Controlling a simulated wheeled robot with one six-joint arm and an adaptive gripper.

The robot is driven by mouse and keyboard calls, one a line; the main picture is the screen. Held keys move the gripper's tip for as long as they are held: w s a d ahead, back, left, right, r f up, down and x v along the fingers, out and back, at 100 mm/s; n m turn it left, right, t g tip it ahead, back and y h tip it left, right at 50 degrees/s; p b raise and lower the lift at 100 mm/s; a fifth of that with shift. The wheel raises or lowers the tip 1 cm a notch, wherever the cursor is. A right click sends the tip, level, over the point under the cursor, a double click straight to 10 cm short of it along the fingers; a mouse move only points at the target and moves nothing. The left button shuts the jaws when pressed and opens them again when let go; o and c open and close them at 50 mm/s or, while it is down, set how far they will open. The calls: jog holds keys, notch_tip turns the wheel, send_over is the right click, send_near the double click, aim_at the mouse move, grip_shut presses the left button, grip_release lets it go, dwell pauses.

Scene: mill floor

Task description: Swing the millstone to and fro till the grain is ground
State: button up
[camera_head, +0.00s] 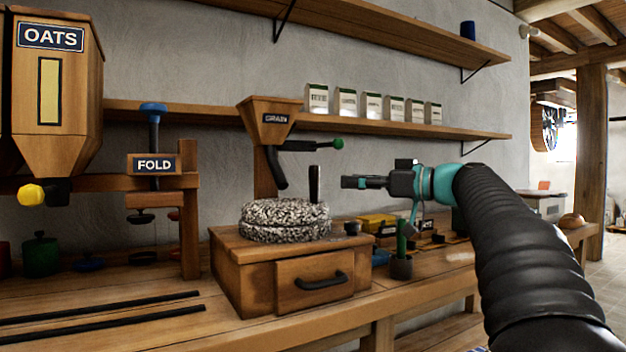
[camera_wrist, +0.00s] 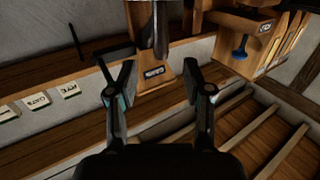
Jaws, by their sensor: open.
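The millstone (camera_head: 285,212) is a pair of speckled black-and-white round stones stacked on a wooden box. A black upright handle (camera_head: 315,184) stands at the right part of the upper stone. A wooden hopper labelled GRAIN (camera_head: 272,106) hangs above, with a dark curved spout (camera_head: 276,167) over the stone. I cannot see any grain. My gripper (camera_head: 346,182) points left, just right of the handle at about its height, apart from it in the picture. In the wrist view my gripper (camera_wrist: 157,82) has its fingers spread with nothing between them; a labelled wooden piece shows beyond.
The mill box has a drawer (camera_head: 313,284) with a black handle. A green-tipped lever (camera_head: 337,144) sticks out from the hopper.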

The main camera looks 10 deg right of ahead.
jog(key=p, duration=0.2)
send_over(314, 204)
jog(key=shift+w+d, duration=0.1)
jog(key=shift+w, duration=0.35)
grip_shut()
